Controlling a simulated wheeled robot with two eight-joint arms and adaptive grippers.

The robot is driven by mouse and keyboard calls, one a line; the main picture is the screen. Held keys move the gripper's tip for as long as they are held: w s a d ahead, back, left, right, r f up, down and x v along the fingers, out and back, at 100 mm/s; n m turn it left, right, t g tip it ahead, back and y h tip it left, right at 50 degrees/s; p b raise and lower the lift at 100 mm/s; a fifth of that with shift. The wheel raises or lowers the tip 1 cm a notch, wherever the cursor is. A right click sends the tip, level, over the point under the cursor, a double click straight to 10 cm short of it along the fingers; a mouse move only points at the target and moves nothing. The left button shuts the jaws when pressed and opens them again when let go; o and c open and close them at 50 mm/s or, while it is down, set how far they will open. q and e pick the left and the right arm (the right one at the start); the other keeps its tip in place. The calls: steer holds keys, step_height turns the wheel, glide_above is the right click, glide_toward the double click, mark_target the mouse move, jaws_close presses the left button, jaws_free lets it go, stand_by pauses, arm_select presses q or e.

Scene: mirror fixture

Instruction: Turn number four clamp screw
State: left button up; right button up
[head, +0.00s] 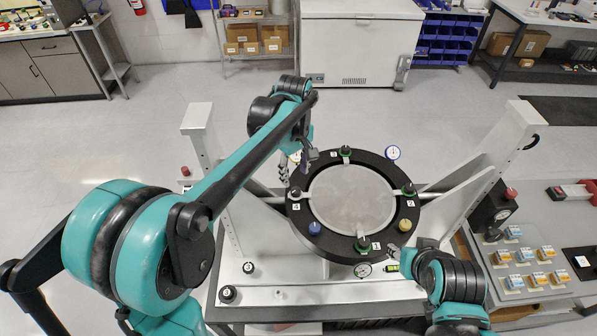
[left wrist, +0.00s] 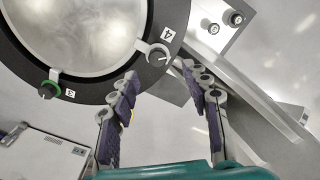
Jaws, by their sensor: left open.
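The number four clamp screw (left wrist: 158,55) is a dark knob with a pale collar next to the "4" label on the black ring (left wrist: 100,92). In the head view the screw (head: 295,193) sits on the ring's left side. My left gripper (head: 296,168) is just above and behind it. In the left wrist view the left gripper (left wrist: 163,98) is open, its two padded fingers apart with nothing between them, and the screw lies ahead of the fingertips. My right gripper (head: 402,256) is by the ring's lower right edge; its fingers are too small to read.
The ring holds a round grey mirror (head: 352,198). White side supports (head: 470,200) flank the fixture.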

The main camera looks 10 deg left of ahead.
mark_target(296, 190)
arm_select(q)
steer(key=shift+w, duration=0.2)
steer(key=shift+w+f, duration=0.15)
step_height(296, 190, down, 7)
steer(key=shift+f, duration=0.2)
jaws_close()
